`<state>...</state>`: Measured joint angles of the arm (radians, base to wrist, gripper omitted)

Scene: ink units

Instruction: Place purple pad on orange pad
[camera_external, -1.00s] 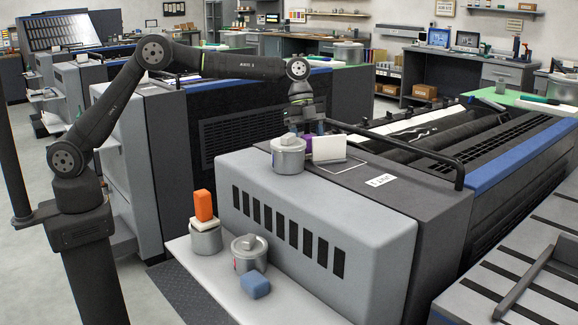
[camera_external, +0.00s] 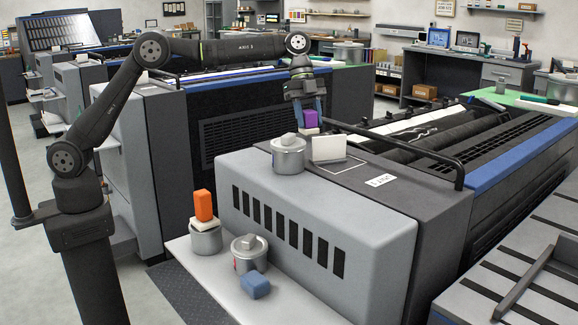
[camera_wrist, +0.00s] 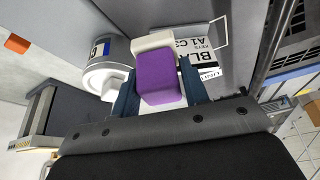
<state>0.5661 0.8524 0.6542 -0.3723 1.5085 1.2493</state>
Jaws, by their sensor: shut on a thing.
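The purple pad (camera_external: 310,118) has a white base (camera_external: 309,131). My gripper (camera_external: 309,112) is shut on it and holds it up above the top of the grey press unit, behind a grey tin. In the wrist view the purple pad (camera_wrist: 158,80) sits between the two blue fingers, its white part (camera_wrist: 152,42) showing past it. The orange pad (camera_external: 203,205), also with a white part (camera_external: 203,224), stands upright on a grey tin (camera_external: 206,241) at the lower left. In the wrist view an orange patch (camera_wrist: 17,44) shows at the far left.
A lidded grey tin (camera_external: 288,158) and a white card (camera_external: 328,148) stand on the press top. A lidded tin (camera_external: 249,255) and a blue pad (camera_external: 254,285) are on the lower ledge (camera_external: 300,304). A black rail (camera_external: 420,160) runs along the right.

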